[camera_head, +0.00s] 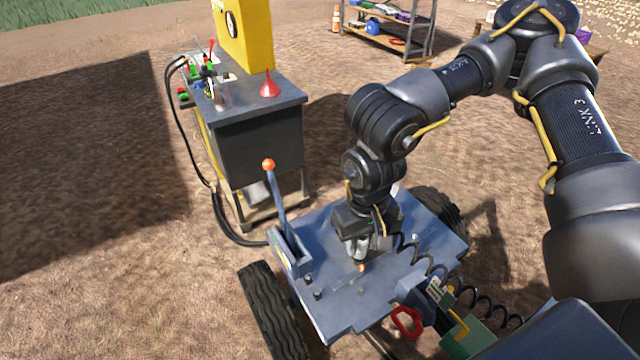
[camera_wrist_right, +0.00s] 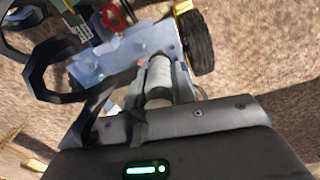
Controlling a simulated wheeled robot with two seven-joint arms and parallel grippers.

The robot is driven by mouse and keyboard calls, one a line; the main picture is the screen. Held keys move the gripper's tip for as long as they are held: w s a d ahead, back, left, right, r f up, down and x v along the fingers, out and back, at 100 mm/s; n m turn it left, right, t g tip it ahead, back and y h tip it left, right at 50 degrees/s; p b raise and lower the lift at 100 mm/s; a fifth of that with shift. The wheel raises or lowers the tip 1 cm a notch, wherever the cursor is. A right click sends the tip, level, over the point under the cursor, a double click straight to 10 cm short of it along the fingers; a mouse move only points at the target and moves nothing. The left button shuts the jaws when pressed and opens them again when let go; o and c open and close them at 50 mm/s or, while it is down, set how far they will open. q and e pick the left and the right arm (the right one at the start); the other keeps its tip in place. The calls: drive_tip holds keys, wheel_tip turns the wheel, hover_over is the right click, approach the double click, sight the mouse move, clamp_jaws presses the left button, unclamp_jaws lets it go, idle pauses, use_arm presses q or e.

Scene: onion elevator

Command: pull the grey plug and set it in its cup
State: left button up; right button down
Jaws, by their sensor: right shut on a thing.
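My right gripper (camera_head: 360,246) is over the blue cart deck (camera_head: 337,305), pointing down. It is shut on a grey cylindrical piece, which I take for the grey plug (camera_wrist_right: 158,82); in the head view the fingers mostly hide it. A small orange tip (camera_head: 361,268) shows on the deck just in front of the fingers. I cannot tell whether the plug is still seated or clear of the deck. I cannot make out which thing is its cup. My left gripper is not in view.
An upright lever with an orange knob (camera_head: 268,165) stands on the cart's left side. A coiled black cable and a red ring handle (camera_head: 407,321) are at the front right. Behind is a dark bench with a red funnel (camera_head: 269,87). Bare ground lies left.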

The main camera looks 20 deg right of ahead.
drive_tip(key=w+a+r, duration=0.6)
drive_tip(key=a, duration=0.5)
drive_tip(key=w+a+r, duration=0.6)
drive_tip(key=a+r, duration=0.1)
drive_tip(key=a, duration=0.4)
drive_tip(key=shift+r, duration=0.15)
drive_tip(key=shift+w+a, duration=0.1)
drive_tip(key=w+d+f+m+p, duration=0.1)
drive_tip(key=w+d+f+m, duration=0.1)
drive_tip(key=d+f+m, duration=0.7)
drive_tip(key=w+d+f+m+p, duration=0.1)
drive_tip(key=w+d+f+m, duration=0.4)
drive_tip(key=f, duration=0.6)
drive_tip(key=d+f+m, duration=0.3)
drive_tip(key=d+m, duration=0.7)
drive_tip(key=d, duration=0.2)
drive_tip(key=d+f+m, duration=0.4)
drive_tip(key=d+m, duration=0.6)
drive_tip(key=d, duration=0.2)
drive_tip(key=shift+s+d, duration=0.35)
drive_tip(key=shift+d, duration=0.05)
